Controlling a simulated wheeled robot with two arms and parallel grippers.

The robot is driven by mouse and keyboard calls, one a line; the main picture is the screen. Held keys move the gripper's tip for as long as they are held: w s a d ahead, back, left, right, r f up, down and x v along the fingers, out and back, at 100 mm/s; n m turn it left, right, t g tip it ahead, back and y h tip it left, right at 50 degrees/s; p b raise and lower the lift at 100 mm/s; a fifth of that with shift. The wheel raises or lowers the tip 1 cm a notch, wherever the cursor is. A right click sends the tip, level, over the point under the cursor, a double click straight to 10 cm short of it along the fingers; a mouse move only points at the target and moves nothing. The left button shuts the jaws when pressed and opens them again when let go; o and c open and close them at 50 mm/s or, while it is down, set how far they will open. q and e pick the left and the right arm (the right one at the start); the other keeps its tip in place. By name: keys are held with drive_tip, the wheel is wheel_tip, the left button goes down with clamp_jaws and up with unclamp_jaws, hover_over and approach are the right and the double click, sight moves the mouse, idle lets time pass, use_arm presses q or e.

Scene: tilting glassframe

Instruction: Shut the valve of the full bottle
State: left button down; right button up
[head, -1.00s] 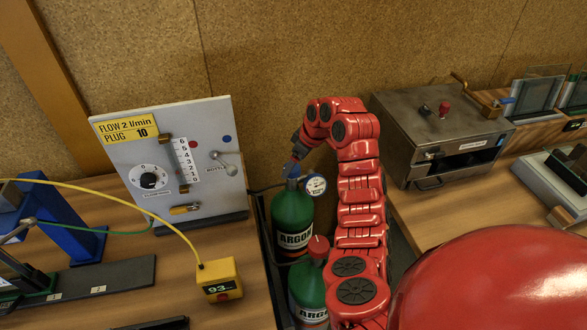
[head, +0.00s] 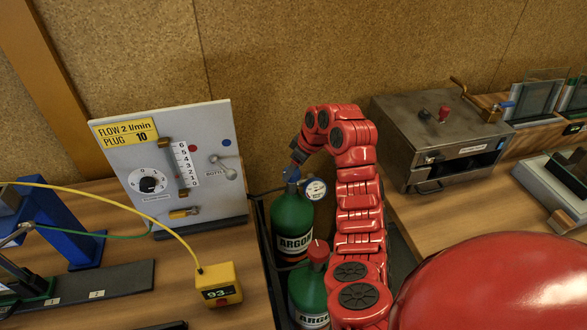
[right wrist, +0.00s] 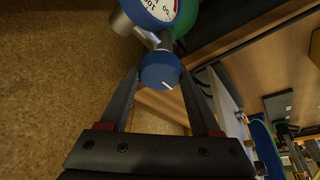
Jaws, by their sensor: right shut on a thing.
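A green argon bottle (head: 292,222) stands at the back of a dark rack, with a round white gauge (head: 316,188) near its top. Its blue valve knob (right wrist: 160,70) has a white mark and sits between the two fingers of my right gripper (right wrist: 160,78) in the right wrist view. In the head view my right gripper (head: 293,172) is at the top of this bottle, partly hidden by my wrist. It is shut on the knob. A second green argon bottle (head: 308,290) with a red top (head: 318,251) stands in front. The gauge reading is too small to tell. My left gripper is not in view.
A grey panel (head: 205,125) with a dial, flow scale and lever stands left of the bottles. A yellow meter box (head: 218,284) with a cable is on the left bench. A metal oven (head: 405,120) stands on the right bench, close to my right arm.

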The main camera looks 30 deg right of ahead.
drive_tip(key=shift+a+m+t+h, duration=0.1)
drive_tip(key=shift+m+t+h, duration=0.25)
drive_tip(key=shift+m, duration=0.75)
drive_tip(key=shift+m+h, duration=0.35)
drive_tip(key=shift+m, duration=0.55)
drive_tip(key=shift+a+r+m+h+p, duration=0.1)
drive_tip(key=shift+m+h+p, duration=0.4)
drive_tip(key=shift+m, duration=0.4)
drive_tip(key=m+h+p, duration=0.1)
drive_tip(key=m+p, duration=0.1)
drive_tip(key=m, duration=0.2)
drive_tip(key=shift+a+m, duration=0.15)
drive_tip(key=shift+m, duration=0.15)
drive_tip(key=m+g+h+p, duration=0.1)
drive_tip(key=m, duration=0.2)
drive_tip(key=shift+a+h, duration=0.1)
drive_tip(key=shift+h, duration=0.2)
drive_tip(key=m+g, duration=0.1)
drive_tip(key=m, duration=0.2)
drive_tip(key=shift+w+h+p, duration=0.1)
drive_tip(key=shift+h+p, duration=0.3)
drive_tip(key=shift+m, duration=0.7)
drive_tip(key=shift+f, duration=0.2)
